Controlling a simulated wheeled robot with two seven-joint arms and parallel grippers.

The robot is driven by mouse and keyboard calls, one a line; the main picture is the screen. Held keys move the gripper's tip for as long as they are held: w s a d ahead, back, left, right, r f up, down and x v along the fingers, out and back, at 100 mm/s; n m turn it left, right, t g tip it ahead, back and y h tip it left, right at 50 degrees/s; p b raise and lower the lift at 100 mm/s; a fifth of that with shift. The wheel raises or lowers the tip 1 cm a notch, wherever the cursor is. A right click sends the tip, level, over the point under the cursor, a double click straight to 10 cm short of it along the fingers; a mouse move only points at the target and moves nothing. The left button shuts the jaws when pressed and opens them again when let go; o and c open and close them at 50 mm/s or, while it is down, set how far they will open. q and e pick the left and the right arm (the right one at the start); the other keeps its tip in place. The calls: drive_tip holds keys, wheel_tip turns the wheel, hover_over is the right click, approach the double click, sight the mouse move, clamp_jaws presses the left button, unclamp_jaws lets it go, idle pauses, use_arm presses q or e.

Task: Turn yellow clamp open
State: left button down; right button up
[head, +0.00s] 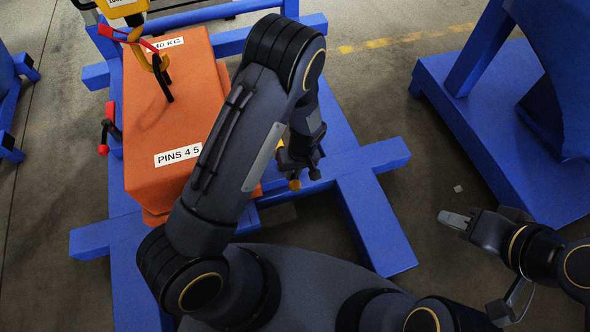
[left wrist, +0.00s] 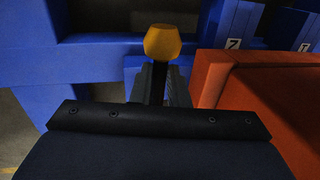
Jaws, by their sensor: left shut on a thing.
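The yellow clamp shows as a yellow knob (head: 295,184) beside the right side of the orange weight, by the blue frame. The knob also shows in the left wrist view (left wrist: 162,42), at the tips of my left fingers. My left gripper (head: 299,172) points down there and is shut on the knob's dark lever; the wrist view shows the fingers (left wrist: 162,82) close together around it. The rest of the clamp is hidden. My right gripper (head: 454,219) is over the floor at the right, away from the clamp; its finger gap is not clear.
The orange weight (head: 150,115), labelled PINS 4 5, rests on a blue frame (head: 376,215). A yellow hoist (head: 122,8) with a hook hangs over it. A red-knobbed clamp (head: 103,149) sits at its left. Another blue stand (head: 490,130) is at the right, with bare floor between.

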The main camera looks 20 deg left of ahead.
use_arm(q)
drive_tip(key=shift+a, duration=0.1)
drive_tip(key=c, duration=1.4)
unclamp_jaws()
wheel_tip(320, 180, up, 8)
drive_tip(key=d+p, duration=0.1)
drive_tip(key=p, duration=0.1)
drive_tip(key=shift+w+d+f, duration=0.15)
drive_tip(key=shift+w, duration=0.2)
